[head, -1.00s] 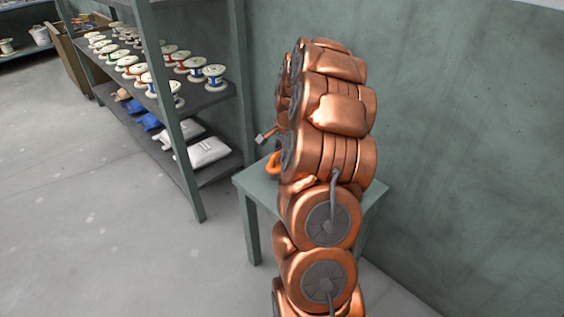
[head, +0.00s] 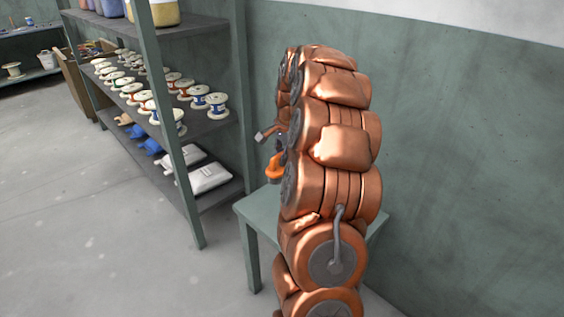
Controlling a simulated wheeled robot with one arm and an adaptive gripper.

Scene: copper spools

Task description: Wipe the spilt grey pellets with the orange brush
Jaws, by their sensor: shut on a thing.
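The orange brush (head: 274,168) shows in part at the left edge of my copper-coloured arm, above the small green table (head: 255,216). My gripper (head: 279,148) is mostly hidden behind my arm; it is shut on the brush and holds it up off the table top. The brush's bristles and far side are hidden. No grey pellets can be seen; my arm covers most of the table top.
A shelf rack (head: 182,140) stands to the left with several wire spools, blue items and white bags (head: 208,177). A green wall (head: 470,150) closes off the right and back. The floor (head: 90,240) at left is clear.

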